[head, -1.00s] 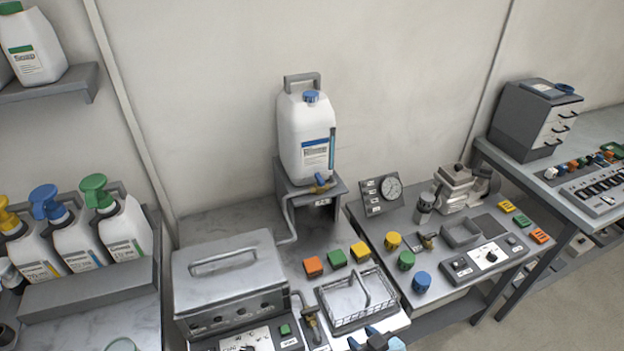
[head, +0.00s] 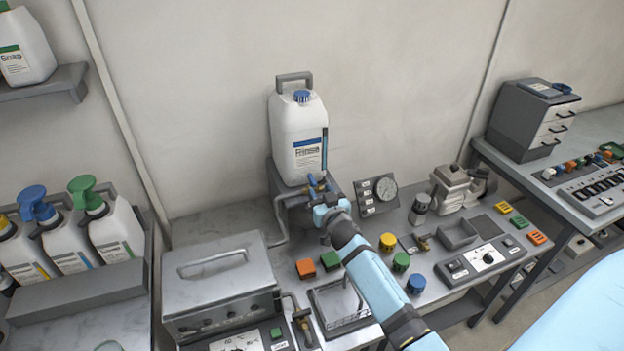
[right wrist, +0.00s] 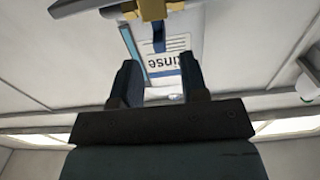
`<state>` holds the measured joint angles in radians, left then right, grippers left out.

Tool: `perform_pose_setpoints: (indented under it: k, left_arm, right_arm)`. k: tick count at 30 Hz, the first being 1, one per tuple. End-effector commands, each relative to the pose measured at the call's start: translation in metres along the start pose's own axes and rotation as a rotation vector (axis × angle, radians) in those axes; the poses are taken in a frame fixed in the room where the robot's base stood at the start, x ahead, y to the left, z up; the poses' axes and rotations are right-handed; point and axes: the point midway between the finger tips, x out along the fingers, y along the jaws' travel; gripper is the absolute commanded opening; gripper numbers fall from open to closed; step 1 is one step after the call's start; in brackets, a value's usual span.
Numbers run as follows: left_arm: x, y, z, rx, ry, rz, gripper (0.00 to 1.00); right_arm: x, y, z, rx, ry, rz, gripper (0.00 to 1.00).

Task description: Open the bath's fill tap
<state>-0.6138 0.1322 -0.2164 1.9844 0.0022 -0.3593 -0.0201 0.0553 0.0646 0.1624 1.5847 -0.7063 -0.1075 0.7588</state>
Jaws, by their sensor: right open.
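The fill tap shows at the top of the right wrist view as a brass body (right wrist: 150,11) with a blue lever (right wrist: 158,38). It sits under the white rinse jug (head: 298,140), and a grey pipe (head: 280,220) runs from there to the bath. The bath (head: 220,285) is a grey metal box with its lid on, at lower left. My right gripper (head: 319,187) is at the tap and partly hides it in the head view. In the right wrist view its fingers (right wrist: 160,78) are open and empty, with the lever ahead, between their lines. My left gripper is out of view.
A second brass tap (head: 303,322) stands at the bath's right side. A gauge panel (head: 378,195) stands close to the right of the gripper. The wall is behind the jug.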

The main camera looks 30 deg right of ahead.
Motion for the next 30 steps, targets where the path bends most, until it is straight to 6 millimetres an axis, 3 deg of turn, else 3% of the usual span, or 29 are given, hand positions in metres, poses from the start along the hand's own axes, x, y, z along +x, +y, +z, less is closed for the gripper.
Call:
perform_pose_setpoints:
  k: [3, 9, 22, 27, 30]
  left_arm:
    - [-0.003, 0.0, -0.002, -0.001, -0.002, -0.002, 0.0]
    - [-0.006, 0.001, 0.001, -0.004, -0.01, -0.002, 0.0]
    - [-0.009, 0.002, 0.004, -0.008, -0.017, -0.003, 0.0]
    - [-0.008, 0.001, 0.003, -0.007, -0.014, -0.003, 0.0]
    - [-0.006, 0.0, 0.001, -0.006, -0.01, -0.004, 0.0]
  right_arm:
    - [0.025, 0.0, -0.002, 0.0, 0.001, 0.001, 0.4]
    - [0.051, 0.0, 0.0, -0.001, -0.001, 0.001, 0.4]
    - [0.06, 0.0, 0.001, 0.0, -0.001, 0.0, 0.4]
    - [0.06, 0.0, 0.001, 0.0, -0.001, 0.0, 0.01]
    - [0.06, 0.0, 0.001, 0.0, -0.001, 0.0, 0.0]
